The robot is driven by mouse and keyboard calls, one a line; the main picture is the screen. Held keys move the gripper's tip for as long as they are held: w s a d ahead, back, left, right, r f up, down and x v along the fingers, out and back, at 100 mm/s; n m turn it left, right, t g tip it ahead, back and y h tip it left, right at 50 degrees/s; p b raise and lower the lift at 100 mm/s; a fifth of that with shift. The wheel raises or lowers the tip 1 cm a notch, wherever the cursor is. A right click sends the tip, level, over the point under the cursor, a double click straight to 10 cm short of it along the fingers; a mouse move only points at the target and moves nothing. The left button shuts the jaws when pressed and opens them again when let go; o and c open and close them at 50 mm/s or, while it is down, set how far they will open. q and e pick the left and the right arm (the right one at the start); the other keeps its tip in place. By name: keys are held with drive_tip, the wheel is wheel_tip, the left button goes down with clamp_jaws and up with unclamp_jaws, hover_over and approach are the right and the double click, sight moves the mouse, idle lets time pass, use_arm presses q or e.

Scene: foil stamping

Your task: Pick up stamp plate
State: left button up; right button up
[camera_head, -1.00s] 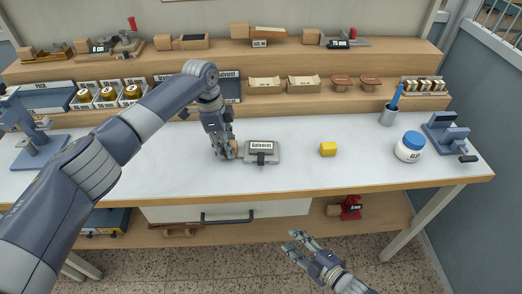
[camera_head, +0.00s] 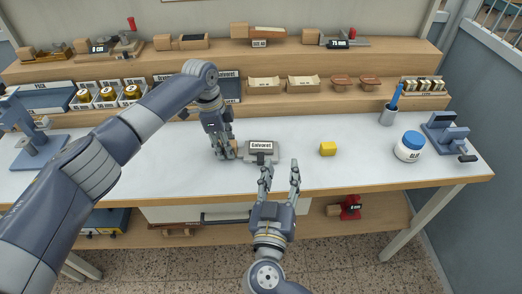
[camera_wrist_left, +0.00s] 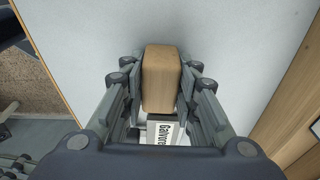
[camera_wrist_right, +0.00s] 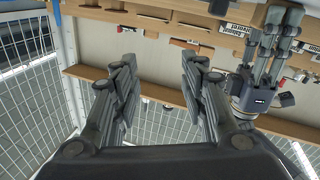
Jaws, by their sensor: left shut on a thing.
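The grey stamp plate (camera_head: 262,147), labelled "Galvanet", lies on the white worktop near its middle. Its label (camera_wrist_left: 165,131) shows partly in the left wrist view. My left gripper (camera_head: 226,152) points down just left of the plate. It is shut on a light wooden block (camera_wrist_left: 161,78), with one finger on each side. The block adjoins the plate's label; I cannot tell whether they are joined. My right gripper (camera_head: 280,174) is open and empty in front of the plate, by the table's front edge. Its spread fingers also show in the right wrist view (camera_wrist_right: 158,82).
Further right are a white jar with a blue lid (camera_head: 409,146) and a cup (camera_head: 389,115) holding a blue tool. Loaded shelves (camera_head: 300,60) stand behind. The worktop between block and jar is clear.

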drive_tip(key=s+a+f+g+y, duration=0.2)
drive_tip(key=a+g+y, duration=0.1)
drive_tip(key=a+g, duration=0.15)
approach(261, 159)
drive_tip(key=w+f, duration=0.2)
drive_tip(key=shift+w+m, duration=0.35)
drive_tip(key=shift+m, duration=0.05)
drive_tip(key=x, duration=0.5)
drive_tip(key=shift+w+d+r, duration=0.2)
drive_tip(key=shift+w+r, duration=0.05)
drive_tip(key=shift+w, duration=0.15)
clamp_jaws()
